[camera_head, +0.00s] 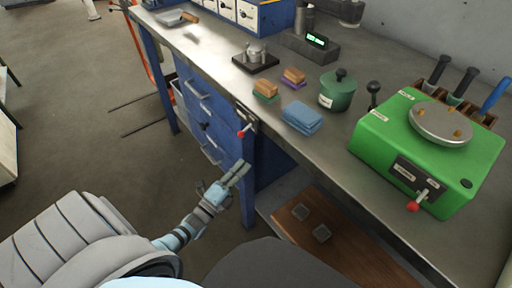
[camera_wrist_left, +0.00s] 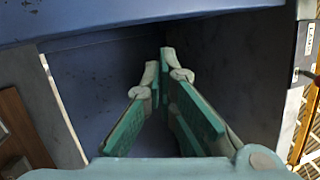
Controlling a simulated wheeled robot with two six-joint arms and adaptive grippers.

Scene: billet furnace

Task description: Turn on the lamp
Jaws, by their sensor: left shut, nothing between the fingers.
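No lamp can be made out in either view. A small plate with dark lettering (camera_wrist_left: 309,38) shows at the right edge of the left wrist view, too small to read surely. My left gripper (camera_head: 241,170) is below the bench edge, in front of the blue cabinet, lower than the switch and apart from it. Its green-padded fingers (camera_wrist_left: 164,62) are together and empty. My right gripper is not in view.
The green machine (camera_head: 400,150) on the bench has its own red-knobbed lever (camera_head: 416,203). A green pot (camera_head: 339,92), blue cloths (camera_head: 302,117) and brushes stand near the bench middle. The blue drawers (camera_head: 205,115) have protruding handles. A wooden shelf (camera_head: 340,250) lies below the bench.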

